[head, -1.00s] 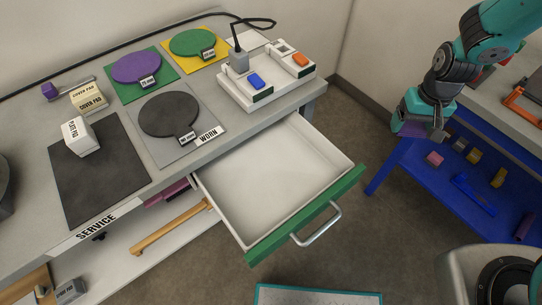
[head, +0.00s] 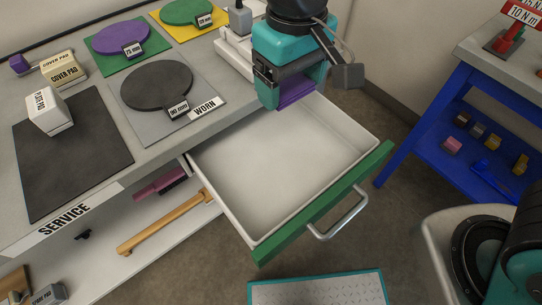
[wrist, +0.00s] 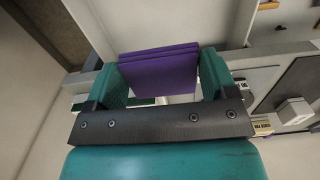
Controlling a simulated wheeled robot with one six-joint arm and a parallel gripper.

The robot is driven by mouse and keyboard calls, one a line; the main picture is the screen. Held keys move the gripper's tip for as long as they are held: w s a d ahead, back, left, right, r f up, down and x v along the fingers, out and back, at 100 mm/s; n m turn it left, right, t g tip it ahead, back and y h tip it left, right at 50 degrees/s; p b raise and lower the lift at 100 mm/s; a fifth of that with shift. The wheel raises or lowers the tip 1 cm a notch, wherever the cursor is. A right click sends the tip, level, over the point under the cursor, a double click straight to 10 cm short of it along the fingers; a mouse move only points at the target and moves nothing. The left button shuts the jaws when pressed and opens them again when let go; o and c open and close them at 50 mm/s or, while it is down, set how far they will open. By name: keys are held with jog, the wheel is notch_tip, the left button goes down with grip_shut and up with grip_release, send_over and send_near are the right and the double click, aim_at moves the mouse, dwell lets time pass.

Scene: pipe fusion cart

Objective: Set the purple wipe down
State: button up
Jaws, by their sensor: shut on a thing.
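The purple wipe (head: 296,91) is a flat folded pad held between the fingers of my gripper (head: 290,90). In the wrist view the wipe (wrist: 158,70) spans the space between the two teal fingers of the gripper (wrist: 160,85). In the head view the gripper is over the back right part of the open drawer (head: 270,165), near the bench edge. The drawer is white inside with a green front, and its visible floor is empty. The gap between wipe and drawer floor is hard to judge.
The bench carries a dark mat (head: 72,150), a plate pad box (head: 48,110), a cover pad box (head: 62,68) and coloured discs, including a purple one (head: 121,38). The drawer handle (head: 340,217) sticks out over the floor. A blue-framed table (head: 420,130) stands at right.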

aim_at(283, 164)
jog(key=f, duration=0.6)
jog(key=f+b, duration=0.1)
jog(key=f, duration=0.6)
jog(key=f+b, duration=0.1)
jog(key=f, duration=0.5)
jog(key=shift+s+a+f, duration=0.15)
jog(key=shift+s+f, duration=0.1)
jog(key=shift+f, duration=0.1)
jog(key=shift+f, duration=0.1)
jog(key=o, duration=0.8)
notch_tip(283, 164, up, 12)
jog(key=p, duration=0.1)
jog(key=s+d+r+y, duration=0.1)
jog(key=s+d+r, duration=0.2)
jog(key=r, duration=0.1)
jog(key=s+d+r+y, duration=0.1)
jog(key=s+d+r, duration=0.2)
jog(key=s+d+r+y, duration=0.2)
jog(key=s+d+r, duration=0.1)
jog(key=r, duration=0.1)
jog(key=shift+s+d+r, duration=0.15)
jog(key=shift+d+r, duration=0.05)
jog(key=shift+r, duration=0.1)
